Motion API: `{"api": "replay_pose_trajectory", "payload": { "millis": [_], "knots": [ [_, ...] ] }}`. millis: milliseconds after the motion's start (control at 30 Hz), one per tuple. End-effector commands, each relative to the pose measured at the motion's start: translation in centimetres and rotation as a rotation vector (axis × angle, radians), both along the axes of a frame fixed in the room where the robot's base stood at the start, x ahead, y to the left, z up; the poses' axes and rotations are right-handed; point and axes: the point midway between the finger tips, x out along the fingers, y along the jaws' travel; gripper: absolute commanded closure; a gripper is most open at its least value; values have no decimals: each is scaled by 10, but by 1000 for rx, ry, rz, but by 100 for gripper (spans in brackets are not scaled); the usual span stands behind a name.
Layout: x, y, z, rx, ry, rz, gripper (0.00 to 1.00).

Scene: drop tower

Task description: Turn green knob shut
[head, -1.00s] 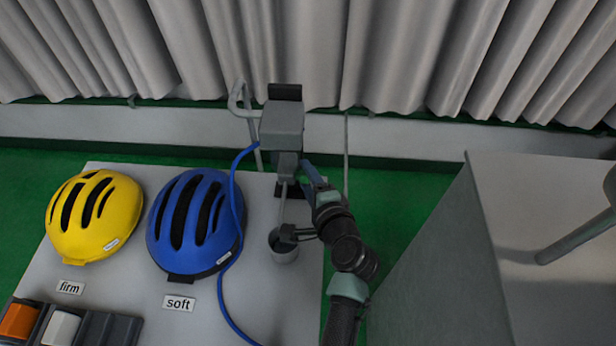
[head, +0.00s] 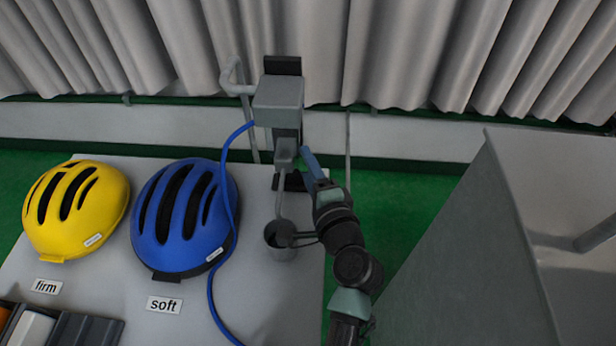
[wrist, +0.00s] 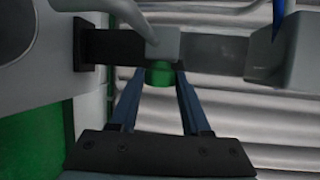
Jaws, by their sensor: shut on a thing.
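The green knob (wrist: 159,74) shows in the wrist view, below a grey block on a dark bar. My gripper (wrist: 160,80) has one blue finger on each side of it and is shut on it. How far the knob is turned cannot be told.
A blue helmet (head: 211,225) and a yellow helmet (head: 103,222) sit on the grey table (head: 262,315). A blue hose (head: 212,290) crosses the table. A large grey block (head: 475,240) stands at right.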

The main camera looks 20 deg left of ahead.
Motion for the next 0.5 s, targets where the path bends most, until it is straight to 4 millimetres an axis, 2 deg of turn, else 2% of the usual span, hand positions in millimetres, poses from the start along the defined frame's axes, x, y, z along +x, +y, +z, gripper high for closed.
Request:
{"api": "replay_pose_trajectory", "payload": {
  "millis": [33, 500],
  "knots": [
    [0, 0, -8, 5, -20, -1, 100],
    [0, -1, -6, 34, -171, -2, 100]
  ]
}}
